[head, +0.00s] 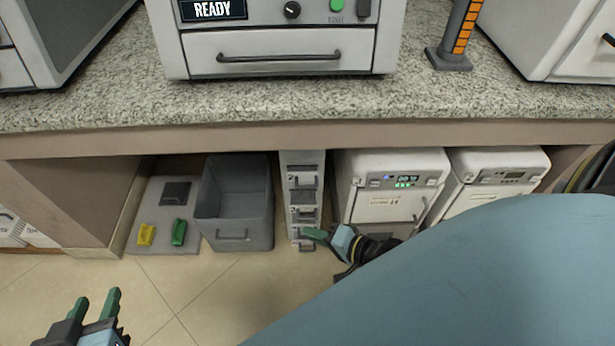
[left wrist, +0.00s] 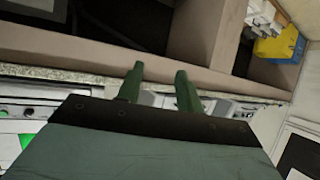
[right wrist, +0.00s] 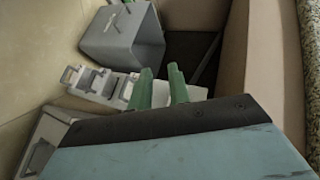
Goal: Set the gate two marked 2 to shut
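A narrow grey upright panel (head: 303,157) stands under the counter with several small gates stacked on it. The gate marked 2 (head: 307,180) is the upper labelled one, a light block below a dark slot; I cannot tell its setting. My right gripper (head: 314,235) is at the panel's lower end, below gate two, its fingers apart and empty. In the right wrist view the panel (right wrist: 98,84) lies beyond and left of the fingers, partly hidden by them. My left gripper (head: 97,302) is low at the left, open and empty, far from the panel.
A grey open bin (head: 232,233) stands left of the panel, and white boxed units (head: 388,207) stand close on its right. A grey board (head: 150,205) with yellow and green blocks is further left. The counter edge (head: 230,142) overhangs everything.

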